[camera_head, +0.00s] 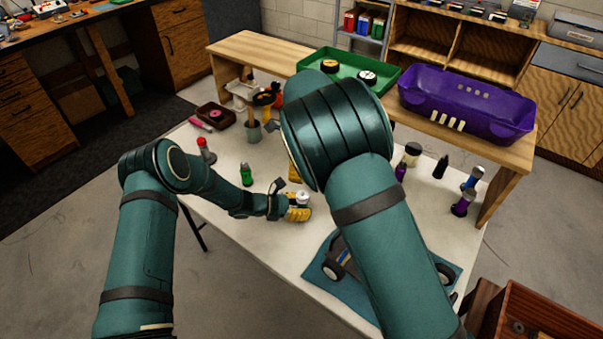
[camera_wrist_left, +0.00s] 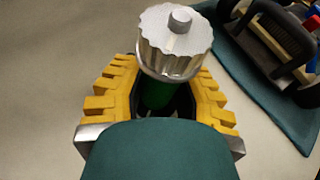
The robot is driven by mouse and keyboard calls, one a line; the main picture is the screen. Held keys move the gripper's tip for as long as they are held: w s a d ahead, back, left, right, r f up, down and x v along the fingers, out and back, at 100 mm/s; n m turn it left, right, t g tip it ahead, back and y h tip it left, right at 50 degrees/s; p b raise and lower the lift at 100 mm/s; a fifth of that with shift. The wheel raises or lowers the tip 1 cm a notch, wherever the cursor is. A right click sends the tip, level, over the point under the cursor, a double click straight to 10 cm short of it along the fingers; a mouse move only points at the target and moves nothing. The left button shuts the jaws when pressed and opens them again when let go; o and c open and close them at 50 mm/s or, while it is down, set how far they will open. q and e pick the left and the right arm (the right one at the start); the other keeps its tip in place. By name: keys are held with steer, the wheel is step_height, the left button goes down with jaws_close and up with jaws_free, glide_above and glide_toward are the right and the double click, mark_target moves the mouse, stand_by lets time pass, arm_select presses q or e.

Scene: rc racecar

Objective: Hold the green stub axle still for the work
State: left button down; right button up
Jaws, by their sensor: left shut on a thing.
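My left gripper (camera_head: 299,212) is low over the middle of the white table. Its yellow fingers close around the green stub axle (camera_wrist_left: 158,96), which also shows between them in the left wrist view (camera_wrist_left: 160,113). A silver knurled piece (camera_wrist_left: 174,42) sits on top of the axle, above the fingers; its top also shows in the head view (camera_head: 302,196). Most of the axle is hidden by the fingers. My right arm crosses in front of the table. Only a yellow bit of my right gripper (camera_head: 294,172) shows beside it; its fingertips are hidden.
A green bottle-like thing (camera_head: 246,174) stands left of my left gripper. A car chassis lies on a blue-green mat (camera_head: 318,270) at the front right. A purple car body (camera_head: 465,105) and a green tray (camera_head: 390,78) are on the bench behind. Several small items stand at the table's right.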

stand_by(0.3)
arm_select(q)
steer(key=c, duration=0.7)
jaws_free()
steer(key=v, duration=1.2)
steer(key=shift+s+f, duration=0.1)
